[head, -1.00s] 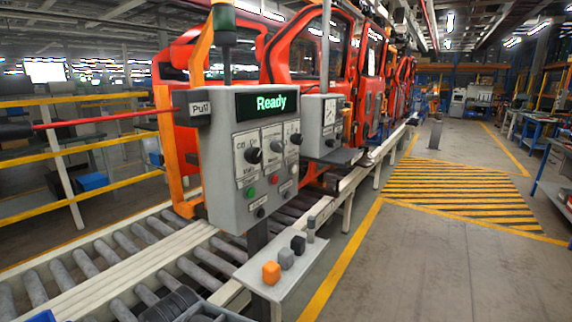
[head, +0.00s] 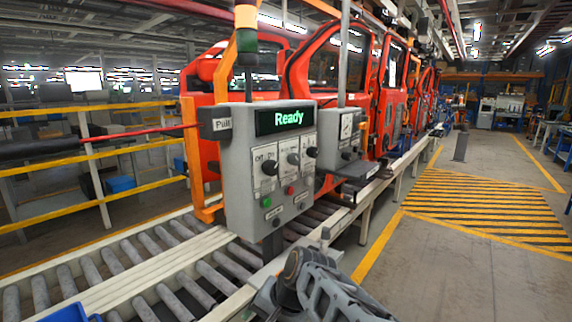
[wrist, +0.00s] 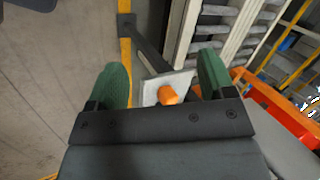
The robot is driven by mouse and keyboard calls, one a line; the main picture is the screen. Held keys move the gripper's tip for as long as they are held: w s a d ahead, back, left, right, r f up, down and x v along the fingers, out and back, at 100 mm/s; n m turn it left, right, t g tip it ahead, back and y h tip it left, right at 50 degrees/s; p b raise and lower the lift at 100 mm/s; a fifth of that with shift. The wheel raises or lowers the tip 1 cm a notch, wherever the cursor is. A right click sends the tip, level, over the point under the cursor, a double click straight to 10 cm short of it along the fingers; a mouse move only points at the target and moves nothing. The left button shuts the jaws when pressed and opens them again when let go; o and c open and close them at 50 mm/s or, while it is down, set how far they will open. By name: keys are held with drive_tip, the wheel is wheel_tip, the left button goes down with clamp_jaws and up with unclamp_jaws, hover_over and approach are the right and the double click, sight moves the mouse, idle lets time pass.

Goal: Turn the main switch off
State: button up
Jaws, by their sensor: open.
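The grey control panel (head: 240,185) stands left of centre in the head view, its green display reading "Ready". The leftmost black rotary knob (head: 269,167) sits on a white plate with an "Off" mark at its upper left. It looks like the main switch, but its exact setting is too small to tell. My gripper (wrist: 163,74) shows in the wrist view with two green fingers wide apart and nothing held. It points down over a small shelf, away from the knob. The panel's face is not visible in the wrist view.
Two more black knobs (head: 293,159) (head: 312,152) sit right of the first, with a green button (head: 266,202) below. An orange block (wrist: 168,95) lies on the grey shelf (wrist: 150,92) below my gripper. Open floor lies right.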

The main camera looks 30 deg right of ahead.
drive_tip(key=w+d+r+m+t+y+p, duration=0.2)
drive_tip(key=w+d+r+m+t+y, duration=0.15)
drive_tip(key=w+r+m, duration=0.35)
drive_tip(key=m+t+p, duration=0.3)
drive_tip(key=m+t, duration=0.6)
drive_tip(key=m, duration=0.6)
approach(274, 170)
drive_tip(key=p+x, duration=0.2)
drive_tip(key=x, duration=0.6)
drive_tip(key=shift+w+r+p, duration=0.15)
drive_tip(key=shift+p, duration=0.25)
drive_tip(key=shift+x, duration=0.9)
drive_tip(key=c, duration=0.9)
